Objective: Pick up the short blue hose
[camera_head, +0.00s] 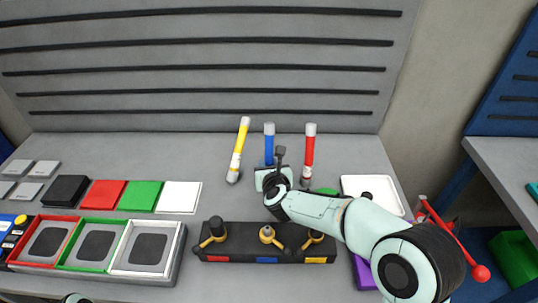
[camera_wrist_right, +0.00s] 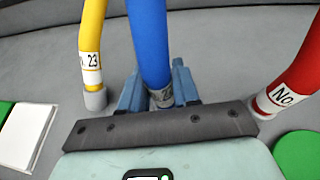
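The short blue hose (camera_head: 269,143) stands upright on the bench between the yellow and red hoses in the head view. In the right wrist view the blue hose (camera_wrist_right: 150,40) rises between the two blue fingers of my right gripper (camera_wrist_right: 160,88), with a pale label near its lower end. The fingers flank the hose closely, low down. I cannot tell whether they press on it. In the head view my right gripper (camera_head: 272,176) is at the hose's lower part and hides it. My left gripper is not clearly visible.
A yellow hose (camera_head: 239,150) stands close left and a red hose (camera_head: 309,152) close right. A black block with colour marks (camera_head: 230,250) lies in front. Framed trays (camera_head: 178,248) and coloured plates (camera_head: 143,195) are left. A white tray (camera_head: 390,183) is right.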

